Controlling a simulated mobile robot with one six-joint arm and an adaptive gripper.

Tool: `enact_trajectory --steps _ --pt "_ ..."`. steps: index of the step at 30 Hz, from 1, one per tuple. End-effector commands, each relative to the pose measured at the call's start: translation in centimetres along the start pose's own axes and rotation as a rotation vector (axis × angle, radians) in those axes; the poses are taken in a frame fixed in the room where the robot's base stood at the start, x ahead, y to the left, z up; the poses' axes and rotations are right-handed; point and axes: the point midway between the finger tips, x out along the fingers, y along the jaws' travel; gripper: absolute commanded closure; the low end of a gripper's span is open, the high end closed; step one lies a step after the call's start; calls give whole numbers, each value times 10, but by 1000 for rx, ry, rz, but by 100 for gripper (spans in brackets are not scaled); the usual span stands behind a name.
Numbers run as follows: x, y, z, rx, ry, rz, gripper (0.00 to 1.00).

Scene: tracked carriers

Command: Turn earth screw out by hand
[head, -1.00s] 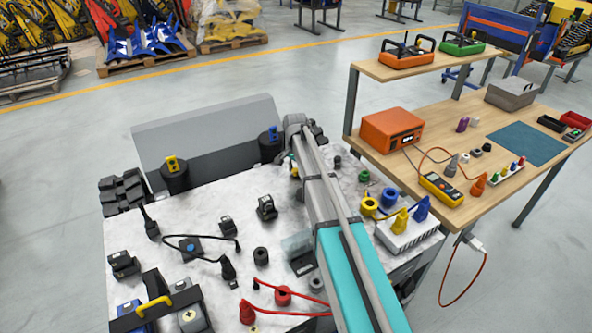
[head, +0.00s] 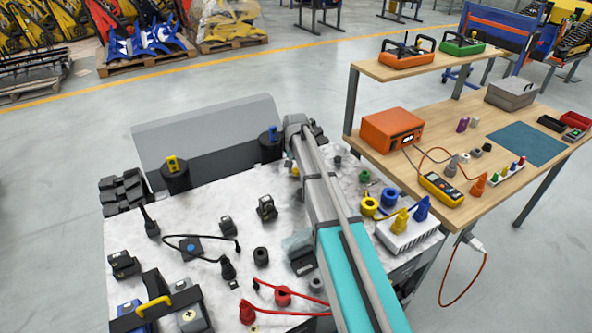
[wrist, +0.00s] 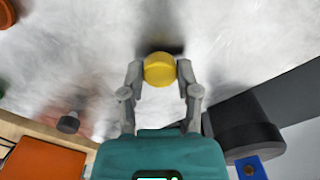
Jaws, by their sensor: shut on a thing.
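The earth screw (wrist: 160,69) appears as a yellow round knob in the wrist view, in the upper middle over the pale worktop. My gripper (wrist: 159,78) has one grey finger on each side of it and is shut on it. A dark shadow lies just beyond the knob; how deep the screw sits cannot be told. In the head view a small yellow spot (head: 295,171), likely the screw, shows beside my arm at the far part of the worktop (head: 215,205). My arm hides most of the gripper there.
Dark cylinders with a blue top (head: 271,144) and a yellow top (head: 175,172) stand at the far edge. Green (head: 366,176), blue and yellow sockets sit right of my arm. Red cables (head: 285,298) lie in front. A wooden bench (head: 440,150) stands at right.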

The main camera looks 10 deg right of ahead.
Motion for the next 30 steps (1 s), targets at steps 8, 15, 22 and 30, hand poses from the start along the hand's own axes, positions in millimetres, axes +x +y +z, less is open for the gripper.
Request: enact_trajectory --steps 8,15,22,30 --pt "0 0 0 -176 -2 -3 92" --pt "0 0 0 -366 -1 -3 92" --pt "0 0 0 -547 -1 -2 92" --pt "0 -1 1 -757 -1 -3 92"
